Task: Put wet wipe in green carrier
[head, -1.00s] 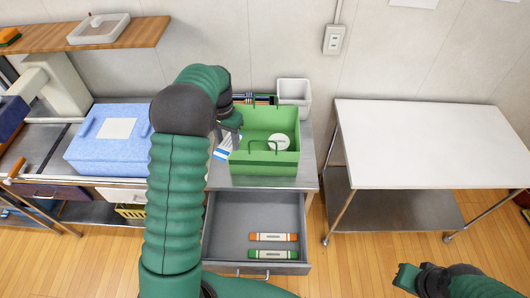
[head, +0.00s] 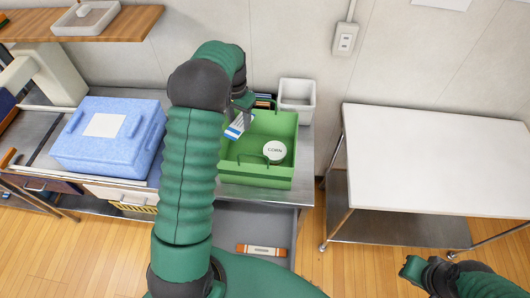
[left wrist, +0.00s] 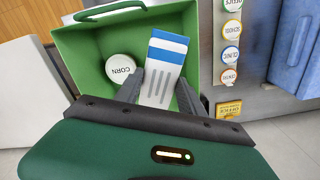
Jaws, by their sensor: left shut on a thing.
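The wet wipe is a white packet (head: 238,126) with a blue band, held at the left side of the green carrier (head: 252,178). The left wrist view shows the packet (left wrist: 165,60) between my left gripper's (left wrist: 160,92) two dark fingers, above the open carrier (left wrist: 85,50). My left gripper (head: 243,104) is shut on the packet and partly hidden by my arm in the head view. A round white piece marked CORN (head: 275,150) is inside the carrier. My right gripper (head: 410,268) is low at the right, away from the carrier; its finger opening is unclear.
A blue box (head: 108,145) stands left on the counter. A grey-white bin (head: 297,98) is behind the carrier. An open drawer (head: 255,222) below holds an orange-and-white item (head: 262,250). A clear white table (head: 440,160) stands right. Several round labels (left wrist: 230,54) lie beside the carrier.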

